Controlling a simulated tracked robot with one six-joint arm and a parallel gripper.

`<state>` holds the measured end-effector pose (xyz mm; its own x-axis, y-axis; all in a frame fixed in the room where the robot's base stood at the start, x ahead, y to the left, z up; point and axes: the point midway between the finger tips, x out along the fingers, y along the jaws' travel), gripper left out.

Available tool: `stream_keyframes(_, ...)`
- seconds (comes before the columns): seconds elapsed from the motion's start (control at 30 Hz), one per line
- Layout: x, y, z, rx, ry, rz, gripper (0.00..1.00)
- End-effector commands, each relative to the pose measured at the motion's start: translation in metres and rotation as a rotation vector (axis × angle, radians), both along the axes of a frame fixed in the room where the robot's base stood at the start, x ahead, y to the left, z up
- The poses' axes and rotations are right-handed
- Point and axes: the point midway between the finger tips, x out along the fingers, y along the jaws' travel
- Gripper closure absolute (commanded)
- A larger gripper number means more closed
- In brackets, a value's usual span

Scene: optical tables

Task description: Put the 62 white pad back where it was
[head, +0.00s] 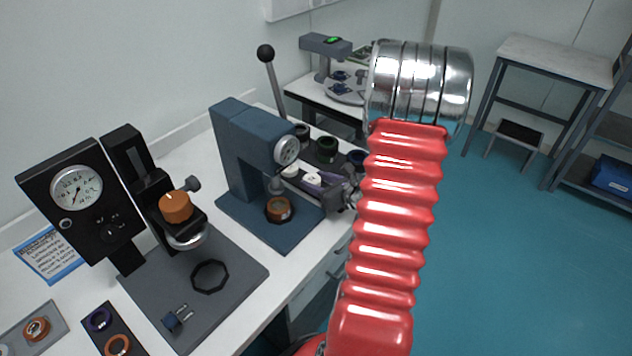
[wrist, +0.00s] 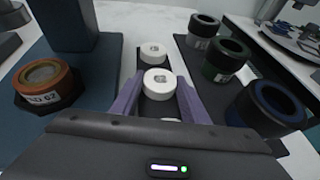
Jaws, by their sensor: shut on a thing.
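My gripper (wrist: 158,98) has purple fingers on either side of a white pad (wrist: 159,84) and is shut on it. The held pad also shows in the head view (head: 313,179). Any number on it is too small to read. It is over a dark narrow strip (wrist: 150,66); I cannot tell whether it touches it. A second white pad (wrist: 153,48) sits on the strip just beyond. A white edge of another pad (wrist: 170,121) shows behind the fingers, mostly hidden by my gripper.
An orange ring (wrist: 46,86), its label apparently ending in 62, sits on the blue press base (wrist: 88,92) at left. Black, green (wrist: 225,60) and blue (wrist: 270,104) rings stand close on the right. A black gauge stand (head: 75,190) is farther left in the head view.

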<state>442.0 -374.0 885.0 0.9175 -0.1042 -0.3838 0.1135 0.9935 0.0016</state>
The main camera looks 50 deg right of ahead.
Motion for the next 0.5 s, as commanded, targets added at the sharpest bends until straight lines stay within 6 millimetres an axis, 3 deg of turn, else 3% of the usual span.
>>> stream_keyframes(0.4, 0.0002, 0.0000, -0.0031, -0.001, -0.001, 0.000, 0.85)
stream_keyframes(0.43, 0.0003, 0.0000, -0.0027, -0.001, -0.001, 0.000, 0.57)
stream_keyframes(0.5, 0.0003, 0.0000, -0.0026, -0.001, -0.001, 0.000, 0.52)
